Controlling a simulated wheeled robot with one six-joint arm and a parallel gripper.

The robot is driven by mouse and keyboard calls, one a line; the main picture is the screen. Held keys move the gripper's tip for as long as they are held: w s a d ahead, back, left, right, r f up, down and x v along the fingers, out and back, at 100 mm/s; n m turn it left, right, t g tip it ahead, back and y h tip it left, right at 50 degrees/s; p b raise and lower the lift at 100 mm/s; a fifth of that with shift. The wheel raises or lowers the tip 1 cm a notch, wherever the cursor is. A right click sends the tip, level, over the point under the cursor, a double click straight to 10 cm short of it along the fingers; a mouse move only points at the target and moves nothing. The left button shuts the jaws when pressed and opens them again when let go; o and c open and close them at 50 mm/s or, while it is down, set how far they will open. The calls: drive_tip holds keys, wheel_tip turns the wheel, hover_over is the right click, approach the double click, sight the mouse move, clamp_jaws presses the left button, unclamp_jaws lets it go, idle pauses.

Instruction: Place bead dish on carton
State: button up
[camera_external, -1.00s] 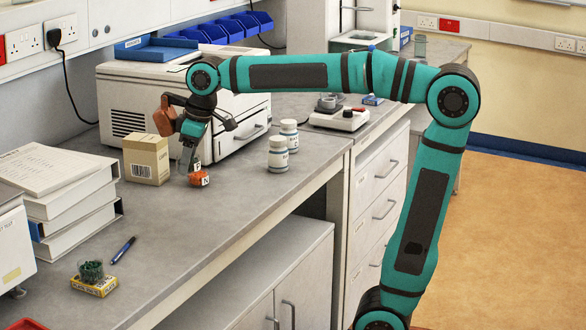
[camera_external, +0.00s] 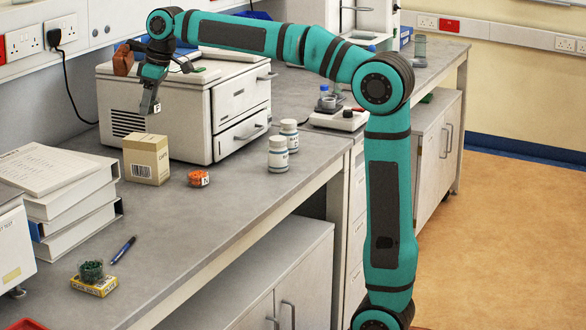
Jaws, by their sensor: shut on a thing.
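A small dish with orange beads (camera_external: 196,179) sits on the grey bench, with a white tag marked N at its right side. A tan carton (camera_external: 147,160) stands upright to its left. A clear dish with green beads (camera_external: 91,270) rests on a small yellow carton (camera_external: 94,286) near the front left. My gripper (camera_external: 151,107) is in the air above and behind the tan carton, in front of the white machine. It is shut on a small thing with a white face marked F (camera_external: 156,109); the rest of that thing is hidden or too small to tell.
A white boxy machine (camera_external: 180,120) stands behind the gripper. Two white bottles (camera_external: 278,155) stand right of the orange beads. Stacked binders (camera_external: 70,200) stand at the left, and a blue pen (camera_external: 123,250) lies in front. The bench middle is clear.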

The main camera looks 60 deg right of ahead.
wheel_tip(320, 180, up, 2)
hover_over(141, 137)
drive_tip(key=s, duration=0.1)
drive_tip(key=shift+d+f, duration=0.15)
drive_tip(key=shift+f, duration=4.65)
drive_tip(key=shift+f, duration=0.15)
drive_tip(key=o, duration=1)
drive_tip(key=v, duration=1.2)
